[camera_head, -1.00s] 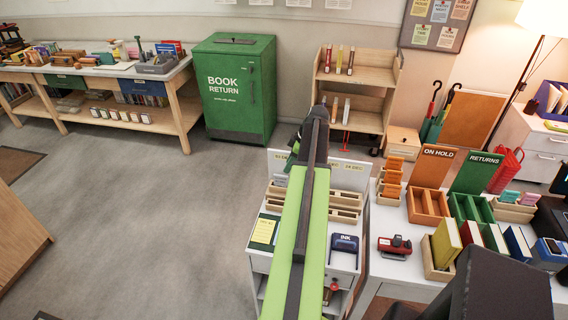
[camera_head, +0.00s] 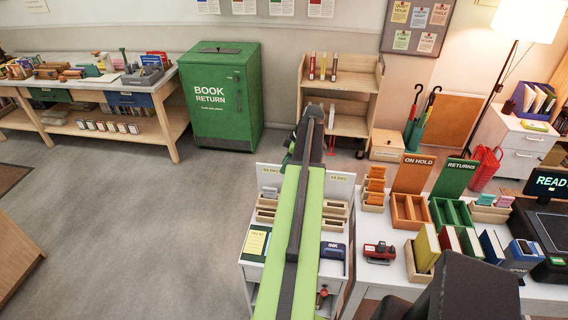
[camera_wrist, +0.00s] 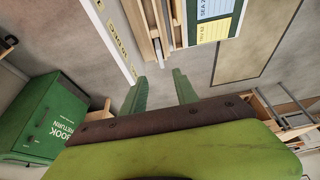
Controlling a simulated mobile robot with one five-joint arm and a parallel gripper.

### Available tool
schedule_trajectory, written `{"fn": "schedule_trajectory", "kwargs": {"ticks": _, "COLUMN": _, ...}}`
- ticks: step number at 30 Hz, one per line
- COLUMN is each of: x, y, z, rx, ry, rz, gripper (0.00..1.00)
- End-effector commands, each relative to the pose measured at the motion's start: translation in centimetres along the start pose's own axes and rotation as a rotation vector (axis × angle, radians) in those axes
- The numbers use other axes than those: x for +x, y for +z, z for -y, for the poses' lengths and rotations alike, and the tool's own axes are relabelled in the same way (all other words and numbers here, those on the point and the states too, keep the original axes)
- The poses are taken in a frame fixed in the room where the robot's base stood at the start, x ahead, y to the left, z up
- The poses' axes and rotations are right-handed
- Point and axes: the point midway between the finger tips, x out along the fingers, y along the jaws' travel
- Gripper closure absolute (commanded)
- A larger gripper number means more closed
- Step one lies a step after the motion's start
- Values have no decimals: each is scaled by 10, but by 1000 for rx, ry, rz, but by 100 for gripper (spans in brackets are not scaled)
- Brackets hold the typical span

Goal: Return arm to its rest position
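My gripper (camera_wrist: 160,92) shows in the wrist view as two green fingers standing apart, with nothing between them. In the head view my green arm reaches away over the small white cart, and its far end hides the fingertips. The cart's wooden slotted racks (camera_head: 334,215) and a yellow-labelled card pad (camera_head: 256,242) lie under and beside the arm. The wrist view also shows the rack (camera_wrist: 150,30) and the pad (camera_wrist: 214,20) above the fingers, apart from them.
A green book return bin (camera_head: 222,100) stands at the back. The desk at right holds an orange on-hold tray (camera_head: 408,212), a green returns tray (camera_head: 450,214), a red stapler (camera_head: 379,251) and books (camera_head: 426,250). A wooden bookshelf (camera_head: 343,124) stands behind. Open floor (camera_head: 130,220) lies at left.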

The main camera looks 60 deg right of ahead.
Motion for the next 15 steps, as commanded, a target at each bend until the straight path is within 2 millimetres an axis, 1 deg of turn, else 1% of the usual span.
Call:
{"fn": "schedule_trajectory", "kwargs": {"ticks": 6, "x": 0, "y": 0, "z": 0, "rx": 0, "ry": 0, "rz": 0, "gripper": 64}}
{"fn": "schedule_trajectory", "kwargs": {"ticks": 8, "x": 3, "y": -6, "z": 1, "rx": -9, "ry": -4, "rz": 0, "gripper": 64}}
{"fn": "schedule_trajectory", "kwargs": {"ticks": 10, "x": 12, "y": -26, "z": 5, "rx": -39, "ry": -16, "rz": 0, "gripper": 64}}
{"fn": "schedule_trajectory", "kwargs": {"ticks": 11, "x": 19, "y": -40, "z": 8, "rx": -60, "ry": -25, "rz": 0, "gripper": 64}}
{"fn": "schedule_trajectory", "kwargs": {"ticks": 14, "x": 50, "y": -106, "z": 28, "rx": -161, "ry": -67, "rz": 0, "gripper": 64}}
{"fn": "schedule_trajectory", "kwargs": {"ticks": 15, "x": 64, "y": -137, "z": 42, "rx": -209, "ry": -87, "rz": 0, "gripper": 64}}
